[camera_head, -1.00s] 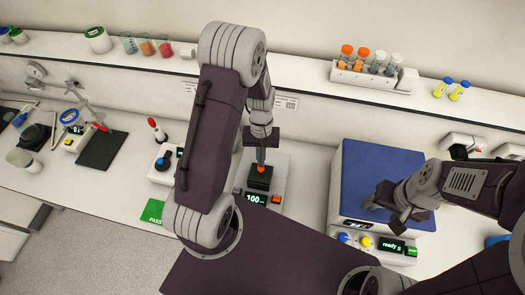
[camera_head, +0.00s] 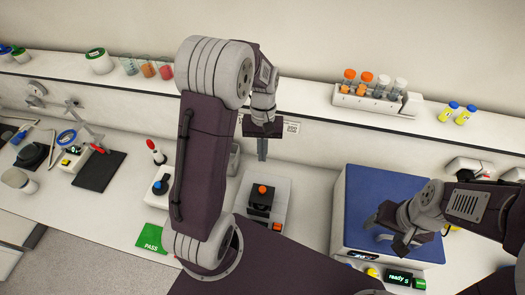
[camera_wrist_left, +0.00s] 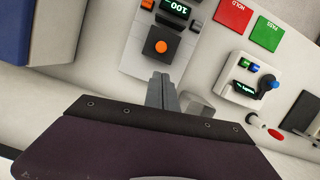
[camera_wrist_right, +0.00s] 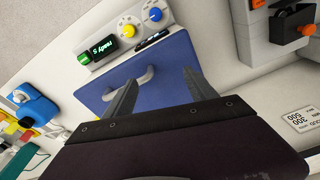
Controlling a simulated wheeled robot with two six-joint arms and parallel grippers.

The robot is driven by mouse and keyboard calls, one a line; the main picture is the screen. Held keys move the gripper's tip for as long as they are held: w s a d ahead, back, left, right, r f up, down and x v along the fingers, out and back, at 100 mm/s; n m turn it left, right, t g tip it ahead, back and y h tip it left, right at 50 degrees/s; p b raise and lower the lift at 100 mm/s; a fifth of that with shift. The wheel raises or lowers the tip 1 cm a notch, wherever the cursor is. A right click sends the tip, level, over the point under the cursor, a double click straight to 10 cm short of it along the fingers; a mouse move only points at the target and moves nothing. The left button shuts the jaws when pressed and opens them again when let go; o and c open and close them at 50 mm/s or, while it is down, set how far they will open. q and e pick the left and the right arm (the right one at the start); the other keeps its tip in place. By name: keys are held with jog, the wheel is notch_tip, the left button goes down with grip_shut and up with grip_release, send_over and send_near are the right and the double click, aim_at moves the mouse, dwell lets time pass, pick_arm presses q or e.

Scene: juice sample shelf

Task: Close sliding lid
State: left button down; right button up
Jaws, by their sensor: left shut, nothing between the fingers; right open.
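The blue sliding lid (camera_head: 365,185) lies across the top of a white machine (camera_head: 341,245) at the right of the head view. In the right wrist view the lid (camera_wrist_right: 165,60) carries a pale grey bar handle (camera_wrist_right: 146,77). My right gripper (camera_head: 386,222) is above the lid, open and empty; in the right wrist view its fingers (camera_wrist_right: 158,76) show in front of the lid, one close to the handle. Whether it touches the handle I cannot tell. My left gripper (camera_head: 262,150) is shut and empty, raised behind a black block with an orange knob (camera_head: 262,190).
The machine's display (camera_head: 399,277) reads ready. A tube rack (camera_head: 375,99) and yellow, blue-capped vials (camera_head: 464,116) stand on the back shelf. A green PASS mat (camera_head: 152,238) and a white device (camera_head: 158,187) lie to the left.

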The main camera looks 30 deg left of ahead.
jog(key=shift+s+d, duration=0.25)
jog(key=shift+s, duration=0.2)
pick_arm(q)
jog(key=w+t+p, duration=0.1)
jog(key=w, duration=0.3)
pick_arm(e)
notch_tip(320, 180, up, 11)
jog(key=w+p, duration=0.1)
jog(key=p, duration=0.9)
pick_arm(q)
jog(key=g+b, duration=0.1)
jog(key=b, duration=0.9)
send_over(262, 195)
jog(key=w+a, duration=0.1)
jog(key=w, duration=0.3)
jog(key=x, duration=0.3)
jog(key=w+x, duration=0.1)
jog(key=x, duration=0.2)
jog(key=a+x, duration=0.1)
jog(key=x, duration=0.3)
jog(key=shift+w+a+f, duration=0.1)
jog(key=shift+w+f, duration=0.1)
jog(key=shift+w, duration=0.2)
pick_arm(e)
notch_tip(262, 195, down, 10)
jog(key=shift+a, duration=0.2)
jog(key=shift+f, duration=0.1)
